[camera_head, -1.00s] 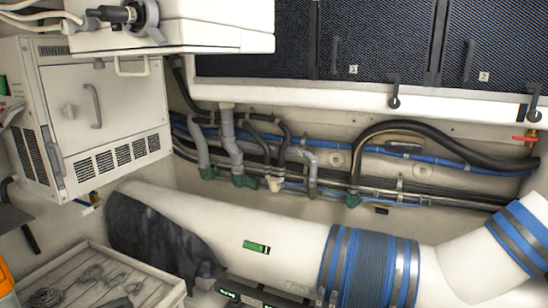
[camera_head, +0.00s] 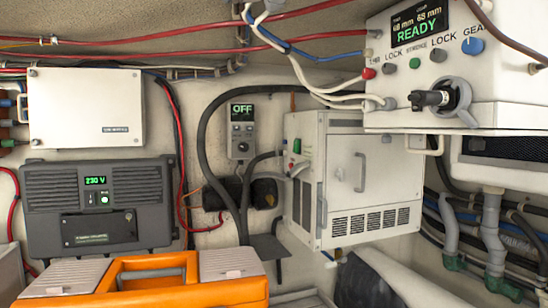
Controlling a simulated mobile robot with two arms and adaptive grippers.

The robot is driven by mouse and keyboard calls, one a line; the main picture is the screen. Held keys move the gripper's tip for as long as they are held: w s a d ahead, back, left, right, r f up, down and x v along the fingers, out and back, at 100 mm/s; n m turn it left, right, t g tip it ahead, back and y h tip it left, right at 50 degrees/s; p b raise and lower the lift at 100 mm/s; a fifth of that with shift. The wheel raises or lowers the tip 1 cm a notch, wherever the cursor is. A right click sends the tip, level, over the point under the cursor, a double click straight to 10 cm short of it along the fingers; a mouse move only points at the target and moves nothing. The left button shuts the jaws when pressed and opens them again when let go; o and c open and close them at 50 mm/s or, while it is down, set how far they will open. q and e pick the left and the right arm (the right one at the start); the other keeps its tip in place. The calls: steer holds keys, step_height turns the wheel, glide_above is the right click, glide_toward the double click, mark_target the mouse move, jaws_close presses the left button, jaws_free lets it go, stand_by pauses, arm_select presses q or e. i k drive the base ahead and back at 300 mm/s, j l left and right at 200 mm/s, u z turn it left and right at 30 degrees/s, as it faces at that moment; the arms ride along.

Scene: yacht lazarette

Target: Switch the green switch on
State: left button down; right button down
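Several green controls are in view, and I cannot tell which one is the green switch. A green button (camera_head: 297,145) sits on the left side of the white cabinet (camera_head: 340,190), beside a small red part. A small green-lit rocker (camera_head: 104,199) is on the dark grey unit (camera_head: 98,210), below a display reading 230 V. A green round knob (camera_head: 415,63) is on the white control box (camera_head: 440,60) at the upper right, under a READY display. A grey panel (camera_head: 241,131) on the back wall shows OFF in green. Neither of my grippers is in view.
An orange toolbox (camera_head: 175,290) with grey lid panels stands in the front left. A white box (camera_head: 85,108) is mounted on the upper left wall. Cables and hoses run along the walls. A black lever (camera_head: 432,98) projects from the control box.

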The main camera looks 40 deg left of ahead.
mark_target(296, 146)
steer(key=u, duration=1.05)
steer(key=i+l+u, duration=0.2)
steer(key=k+j, duration=0.05)
steer(key=k, duration=0.05)
